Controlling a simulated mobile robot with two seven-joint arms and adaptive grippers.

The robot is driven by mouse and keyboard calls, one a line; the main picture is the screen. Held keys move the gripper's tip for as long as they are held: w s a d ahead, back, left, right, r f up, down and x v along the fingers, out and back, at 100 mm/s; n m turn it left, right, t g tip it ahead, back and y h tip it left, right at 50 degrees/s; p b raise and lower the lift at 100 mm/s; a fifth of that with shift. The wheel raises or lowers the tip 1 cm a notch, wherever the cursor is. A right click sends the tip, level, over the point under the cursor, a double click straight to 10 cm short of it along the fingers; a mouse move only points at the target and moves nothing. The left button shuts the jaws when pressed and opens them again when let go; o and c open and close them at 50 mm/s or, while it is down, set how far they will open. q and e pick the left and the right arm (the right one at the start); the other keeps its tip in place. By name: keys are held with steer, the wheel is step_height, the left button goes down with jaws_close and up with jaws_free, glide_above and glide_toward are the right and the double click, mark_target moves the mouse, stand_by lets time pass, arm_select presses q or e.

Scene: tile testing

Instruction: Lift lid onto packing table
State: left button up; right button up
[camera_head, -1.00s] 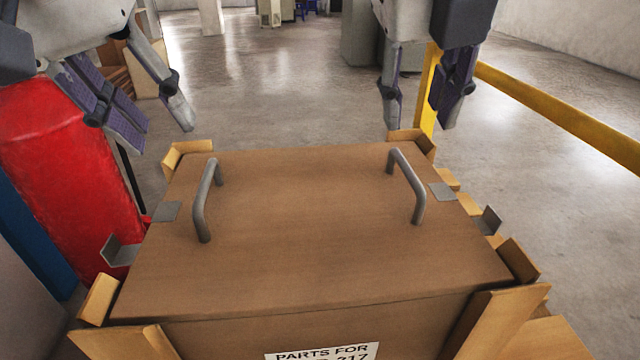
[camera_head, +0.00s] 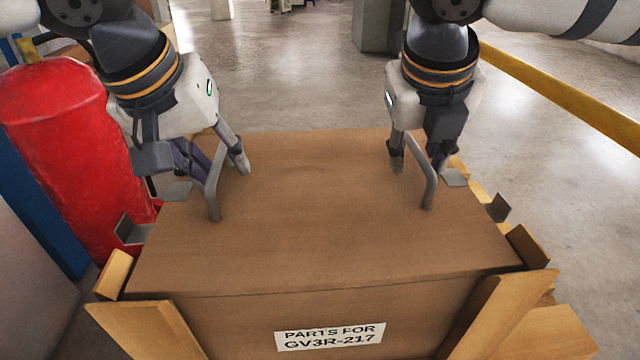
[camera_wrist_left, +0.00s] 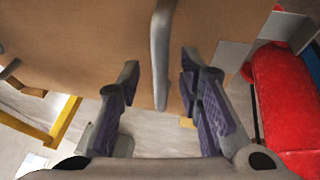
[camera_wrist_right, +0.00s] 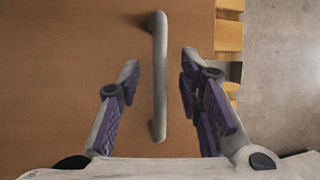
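The brown wooden lid (camera_head: 310,220) lies flat on a crate labelled "PARTS FOR GV3R-217". It has two grey bar handles, a left one (camera_head: 212,188) and a right one (camera_head: 428,175). My left gripper (camera_head: 222,170) is at the far part of the left handle, open; in the left wrist view the handle (camera_wrist_left: 160,60) runs between its fingers without visible contact. My right gripper (camera_head: 415,165) is at the far part of the right handle, open; in the right wrist view the handle (camera_wrist_right: 159,75) lies between its spread fingers. The packing table cannot be made out.
Wooden posts (camera_head: 500,310) and grey metal clips (camera_head: 498,208) stand along the crate's edges. A red cylinder (camera_head: 65,160) stands close on the left. A yellow rail (camera_head: 560,95) runs along the right. Grey floor behind the crate is open.

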arm_select(q)
steer(key=shift+f, duration=0.1)
arm_select(e)
steer(key=shift+f, duration=0.1)
arm_select(q)
jaws_close()
arm_select(e)
jaws_close()
